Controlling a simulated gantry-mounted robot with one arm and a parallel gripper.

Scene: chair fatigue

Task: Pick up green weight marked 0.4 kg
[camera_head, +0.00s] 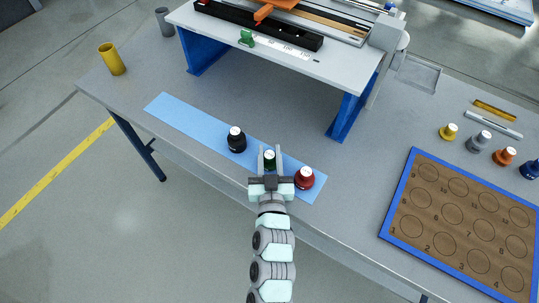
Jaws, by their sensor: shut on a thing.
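The green weight (269,157) is a small dark green knob with a pale top. It stands on the blue strip (190,119) between a black weight (236,140) on its left and a red weight (304,178) on its right. My gripper (269,155) reaches in from the front edge of the table, with one finger on each side of the green weight, and is shut on it. I cannot tell whether the weight is lifted off the strip. Its marking is too small to read.
A raised platform with blue legs (347,118) stands behind. A brown numbered board (455,221) with a blue rim lies at right. Yellow (448,132), grey (479,142), orange (504,156) and blue (530,169) weights stand beyond it. A yellow cup (112,60) stands far left.

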